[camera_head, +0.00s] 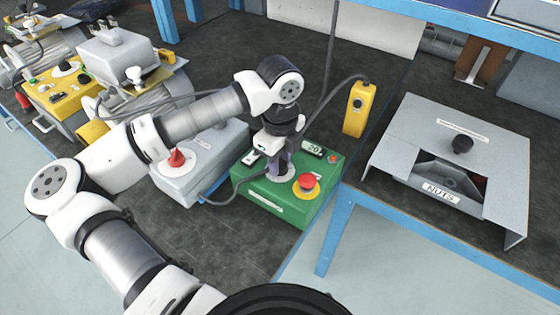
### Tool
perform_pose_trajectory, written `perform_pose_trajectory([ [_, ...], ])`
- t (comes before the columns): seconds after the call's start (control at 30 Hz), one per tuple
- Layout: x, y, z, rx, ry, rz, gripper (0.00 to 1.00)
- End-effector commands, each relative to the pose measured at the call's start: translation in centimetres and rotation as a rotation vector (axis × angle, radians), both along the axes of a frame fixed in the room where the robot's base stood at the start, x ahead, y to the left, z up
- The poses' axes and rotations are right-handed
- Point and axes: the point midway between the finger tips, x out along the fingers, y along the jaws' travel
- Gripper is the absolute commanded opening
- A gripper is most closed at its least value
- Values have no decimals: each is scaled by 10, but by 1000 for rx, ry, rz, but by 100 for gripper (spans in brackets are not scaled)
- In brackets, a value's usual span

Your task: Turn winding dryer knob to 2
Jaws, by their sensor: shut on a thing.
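A green control box (279,205) stands on the dark bench mat at the middle. My gripper (281,168) points down onto the top of this box, over a pale round dial plate, and is shut on a knob there. The knob is mostly hidden by the fingers, so its pointer and setting cannot be read. The label on the box front is too small to read.
A grey box (196,178) with a red knob (177,158) stands left of the green box. A grey hooded bin labelled NUTS (440,194) is at right. Yellow and grey equipment (62,92) fills the far left. Cables run near my arm.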

Motion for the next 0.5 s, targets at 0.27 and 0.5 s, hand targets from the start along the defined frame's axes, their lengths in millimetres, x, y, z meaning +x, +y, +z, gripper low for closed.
perform_pose_trajectory([
  [0.27,1,0,-7,3,-4,-200,7],
  [0.5,1,0,-6,3,-4,-427,7],
])
